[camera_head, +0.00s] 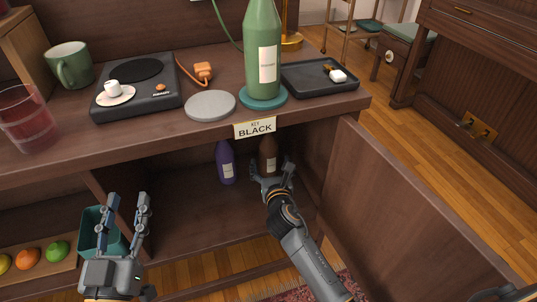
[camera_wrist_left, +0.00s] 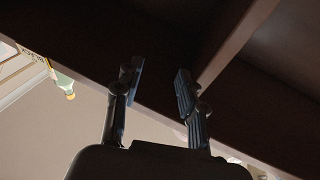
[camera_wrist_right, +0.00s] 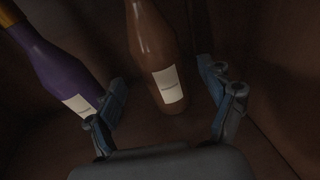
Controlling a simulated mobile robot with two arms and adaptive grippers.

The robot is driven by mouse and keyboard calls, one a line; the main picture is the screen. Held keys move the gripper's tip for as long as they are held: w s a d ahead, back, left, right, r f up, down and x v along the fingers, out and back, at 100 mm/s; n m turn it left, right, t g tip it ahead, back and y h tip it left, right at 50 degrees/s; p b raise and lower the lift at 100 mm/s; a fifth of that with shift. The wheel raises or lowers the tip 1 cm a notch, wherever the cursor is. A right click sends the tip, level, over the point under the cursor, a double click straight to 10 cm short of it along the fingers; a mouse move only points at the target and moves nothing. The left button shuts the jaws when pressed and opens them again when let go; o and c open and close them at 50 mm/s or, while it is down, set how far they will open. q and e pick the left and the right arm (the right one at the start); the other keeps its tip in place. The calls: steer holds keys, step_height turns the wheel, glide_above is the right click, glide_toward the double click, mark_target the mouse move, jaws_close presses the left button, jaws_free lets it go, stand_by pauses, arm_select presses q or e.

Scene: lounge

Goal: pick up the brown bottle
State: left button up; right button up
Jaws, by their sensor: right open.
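The brown bottle (camera_head: 268,153) stands upright inside the cabinet's lower compartment, its top hidden by the cabinet's upper edge. It has a white label and also shows in the right wrist view (camera_wrist_right: 155,50). My right gripper (camera_head: 272,175) is open inside the compartment, in front of the bottle. In the right wrist view its fingers (camera_wrist_right: 166,108) are spread to either side of the bottle's lower part, with visible gaps. My left gripper (camera_head: 128,207) is open and empty in front of the cabinet at the left; it also shows in the left wrist view (camera_wrist_left: 158,85).
A purple bottle (camera_head: 225,163) stands just left of the brown one. The open cabinet door (camera_head: 400,215) stands at the right. The countertop holds a green bottle (camera_head: 262,55), a black tray (camera_head: 310,82) and a hot plate (camera_head: 135,90). A teal container (camera_head: 98,232) is behind my left gripper.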

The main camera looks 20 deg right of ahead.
mark_target(270, 160)
steer(key=shift+w+f, duration=0.1)
steer(key=shift+w, duration=0.1)
steer(key=b+x, duration=0.2)
steer(key=x, duration=0.2)
steer(key=shift+w+d, duration=0.1)
steer(key=shift+w, duration=0.1)
arm_select(q)
steer(key=s+r+t+h, duration=0.2)
steer(key=s+r+t, duration=0.3)
steer(key=r, duration=0.4)
steer(key=shift+s+t+h, duration=0.2)
steer(key=shift+t+h, duration=0.1)
steer(key=shift+t, duration=0.5)
arm_select(e)
steer(key=shift+w, duration=0.15)
arm_select(q)
steer(key=shift+a, duration=0.1)
arm_select(e)
jaws_close()
arm_select(q)
steer(key=shift+f, duration=0.1)
